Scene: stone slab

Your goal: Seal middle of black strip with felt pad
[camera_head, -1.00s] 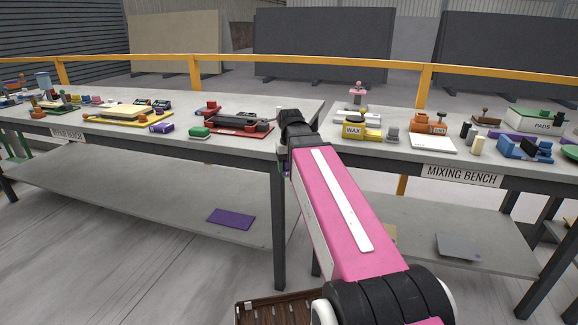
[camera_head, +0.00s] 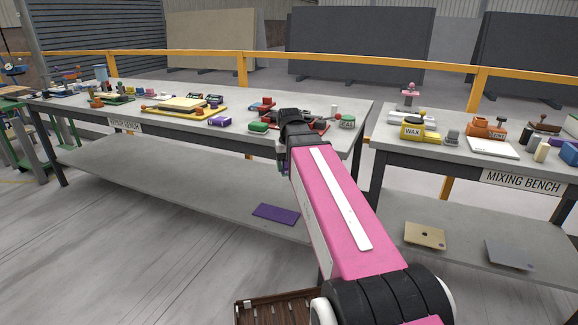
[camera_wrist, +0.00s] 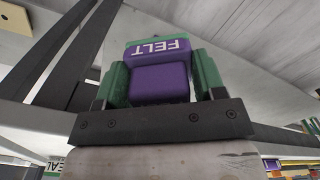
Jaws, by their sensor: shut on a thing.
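My gripper (camera_wrist: 160,85) is shut on the purple felt pad (camera_wrist: 160,80), which has a FELT label and sits between green fingers in the wrist view. In the head view my pink arm hides most of the gripper, which hangs in front of the bench edge. A dark strip (camera_head: 322,118) on a red base lies on the long bench behind my wrist. My arm covers its middle, so I cannot see the strip whole. The pad is apart from it.
The long bench (camera_head: 90,107) holds a yellow tray (camera_head: 185,106), a green block (camera_head: 258,127) and a green-labelled item (camera_head: 347,122). The mixing bench (camera_head: 440,150) stands right, across a gap. A purple sheet (camera_head: 276,214) lies on the lower shelf. Open floor lies front left.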

